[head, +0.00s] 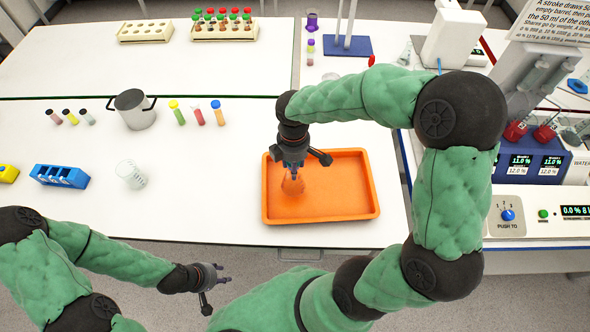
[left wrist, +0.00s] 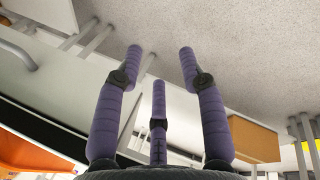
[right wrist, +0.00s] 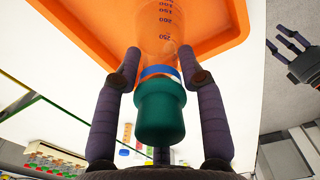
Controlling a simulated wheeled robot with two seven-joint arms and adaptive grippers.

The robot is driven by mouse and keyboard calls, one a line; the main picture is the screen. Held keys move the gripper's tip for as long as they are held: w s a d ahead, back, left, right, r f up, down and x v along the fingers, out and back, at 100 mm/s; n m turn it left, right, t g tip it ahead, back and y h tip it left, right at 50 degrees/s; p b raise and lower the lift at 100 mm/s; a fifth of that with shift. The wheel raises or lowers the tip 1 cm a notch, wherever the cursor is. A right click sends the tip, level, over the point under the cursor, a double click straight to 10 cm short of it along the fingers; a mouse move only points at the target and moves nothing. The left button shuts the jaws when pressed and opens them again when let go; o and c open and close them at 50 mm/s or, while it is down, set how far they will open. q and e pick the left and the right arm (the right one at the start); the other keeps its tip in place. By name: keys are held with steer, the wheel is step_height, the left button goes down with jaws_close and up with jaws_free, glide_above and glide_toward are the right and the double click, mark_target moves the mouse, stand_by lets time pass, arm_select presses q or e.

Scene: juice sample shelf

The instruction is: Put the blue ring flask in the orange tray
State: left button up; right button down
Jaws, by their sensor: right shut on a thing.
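The blue ring flask (right wrist: 162,71) is clear glass with dark graduation marks, a blue ring at its neck and a green stopper. In the head view, its glass body (head: 293,185) shows below my right gripper (head: 293,165), inside the outline of the orange tray (head: 372,183). My right gripper is shut on its neck, with a finger on each side in the right wrist view (right wrist: 160,62). I cannot tell whether its base touches the tray floor. My left gripper (head: 222,275) is open and empty in front of the table; its spread fingers show in the left wrist view (left wrist: 160,60).
The tray's right part is empty. Left of it stand a glass beaker (head: 130,174), a metal pot (head: 134,108), a blue rack (head: 60,176) and several capped tubes (head: 199,115). Tube racks (head: 224,26) are at the back. Instruments (head: 535,160) fill the right side.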

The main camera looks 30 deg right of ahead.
steer(key=shift+w+d+f, duration=0.2)
steer(key=shift+f, duration=0.05)
steer(key=f, duration=0.3)
steer(key=shift+w+d+b, duration=0.15)
steer(key=shift+d+b, duration=0.1)
steer(key=shift+b, duration=0.05)
steer(key=shift+f, duration=0.55)
steer(key=c, duration=0.7)
jaws_free()
steer(key=shift+c, duration=0.2)
steer(key=shift+r, duration=0.25)
step_height(320, 180, up, 12)
steer(key=shift+f+p, duration=0.1)
steer(key=shift+p, duration=0.8)
